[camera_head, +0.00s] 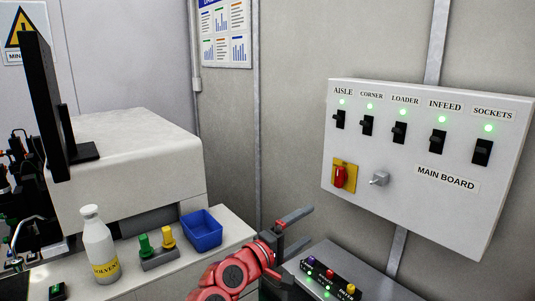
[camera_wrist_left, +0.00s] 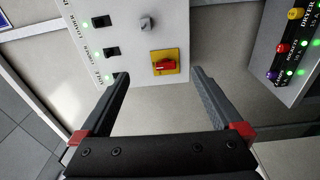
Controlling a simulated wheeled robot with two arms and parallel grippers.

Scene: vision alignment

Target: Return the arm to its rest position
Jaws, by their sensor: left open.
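My left arm (camera_head: 235,272) is red and comes in at the bottom of the head view. Its left gripper (camera_head: 311,224) is open and empty, with dark fingers apart in front of the wall, below and left of the main board (camera_head: 400,205). In the left wrist view the two fingers of the gripper (camera_wrist_left: 160,73) spread either side of the red rotary switch (camera_wrist_left: 166,65) on its yellow plate. The fingers hold nothing, and I see no contact with the board. My right gripper is in neither view.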

